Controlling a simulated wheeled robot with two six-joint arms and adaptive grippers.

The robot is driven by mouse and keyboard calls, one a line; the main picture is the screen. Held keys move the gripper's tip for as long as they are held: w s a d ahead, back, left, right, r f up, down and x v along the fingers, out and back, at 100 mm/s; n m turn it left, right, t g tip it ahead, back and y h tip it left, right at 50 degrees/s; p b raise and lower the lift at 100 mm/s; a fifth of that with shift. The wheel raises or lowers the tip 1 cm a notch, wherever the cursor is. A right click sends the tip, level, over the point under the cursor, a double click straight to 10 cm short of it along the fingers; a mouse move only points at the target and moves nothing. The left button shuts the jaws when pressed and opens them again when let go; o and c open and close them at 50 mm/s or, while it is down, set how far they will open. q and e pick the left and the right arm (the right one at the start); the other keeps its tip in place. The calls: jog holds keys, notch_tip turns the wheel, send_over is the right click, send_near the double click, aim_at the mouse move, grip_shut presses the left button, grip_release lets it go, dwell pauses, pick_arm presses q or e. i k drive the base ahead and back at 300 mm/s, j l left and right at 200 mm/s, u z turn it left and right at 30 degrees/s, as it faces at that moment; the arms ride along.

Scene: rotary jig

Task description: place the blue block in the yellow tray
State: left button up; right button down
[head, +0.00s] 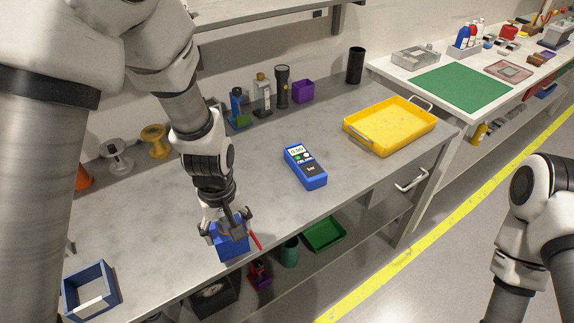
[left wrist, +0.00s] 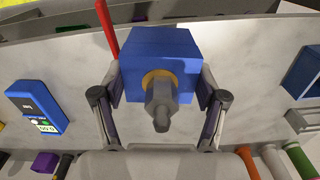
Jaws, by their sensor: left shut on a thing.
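A blue block (head: 233,246) is at the front edge of the grey bench, under my left gripper (head: 226,224). My left gripper's fingers are closed on the sides of the block. In the left wrist view the block (left wrist: 160,58) sits between the two fingers (left wrist: 160,100), with a grey knob and a yellow ring on its near face. I cannot tell whether the block touches the bench. The yellow tray (head: 378,145) stands at the bench's far right end and looks empty. My right gripper is out of view; only part of my right arm shows.
A blue meter (head: 306,167) lies mid-bench, between block and tray. A red pen-like stick (head: 255,241) is beside the block. A blue open box (head: 91,290) is at the front left. Spools, bottles, a flashlight (head: 282,86) and a purple box line the back.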

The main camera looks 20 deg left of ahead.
aim_at(374, 136)
jog(key=i+l+z, duration=0.1)
jog(key=i+z, duration=0.25)
jog(key=i, duration=0.4)
jog(key=i+j+z, duration=0.15)
jog(key=i+z, duration=0.2)
jog(key=i, duration=0.45)
